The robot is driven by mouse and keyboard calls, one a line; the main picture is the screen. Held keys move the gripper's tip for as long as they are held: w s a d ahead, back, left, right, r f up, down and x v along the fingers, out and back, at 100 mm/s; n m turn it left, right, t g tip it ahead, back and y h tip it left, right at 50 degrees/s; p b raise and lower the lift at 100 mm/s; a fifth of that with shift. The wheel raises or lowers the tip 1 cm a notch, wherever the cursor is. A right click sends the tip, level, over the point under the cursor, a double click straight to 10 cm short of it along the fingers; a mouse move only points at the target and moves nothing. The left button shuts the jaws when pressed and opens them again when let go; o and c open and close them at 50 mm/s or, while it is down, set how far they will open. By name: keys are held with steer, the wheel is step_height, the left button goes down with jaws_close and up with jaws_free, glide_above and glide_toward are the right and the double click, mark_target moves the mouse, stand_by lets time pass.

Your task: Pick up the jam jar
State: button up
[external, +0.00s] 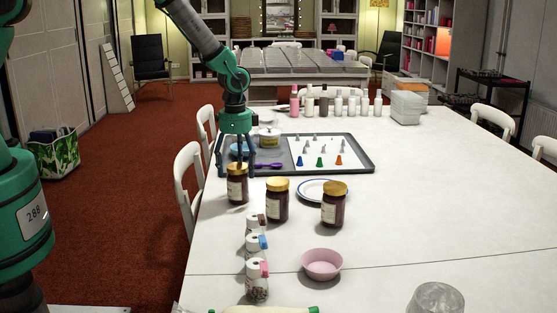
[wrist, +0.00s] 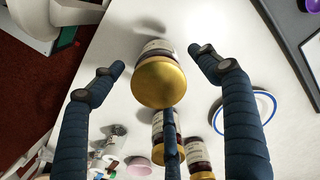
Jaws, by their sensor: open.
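Three dark jam jars with gold lids and pale labels stand on the white table: a left jar (external: 237,190), a middle jar (external: 277,204) and a right jar (external: 334,208). My gripper (external: 236,168) points down over the left jar, its fingers spread and empty. In the wrist view, my gripper (wrist: 160,68) has a finger on each side of the left jar's gold lid (wrist: 159,82) and a third finger below it. The side fingers appear apart from the jar; I cannot tell whether the third touches it. The other two jars show partly behind the third finger.
A grey tray (external: 365,168) with icing nozzles lies behind the jars. A blue-rimmed plate (external: 312,187) is between the middle and right jars. Several sprinkle shakers (external: 257,280) and a pink bowl (external: 322,264) stand nearer the camera.

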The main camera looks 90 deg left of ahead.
mark_target(238, 180)
steer(key=shift+d+f+b, duration=0.15)
steer(key=shift+f+b, duration=0.2)
steer(key=shift+f, duration=2)
steer(key=c, duration=1.9)
steer(key=shift+o, duration=0.2)
steer(key=shift+r, duration=0.1)
steer(key=shift+r+p, duration=0.65)
steer(key=shift+r, duration=4.35)
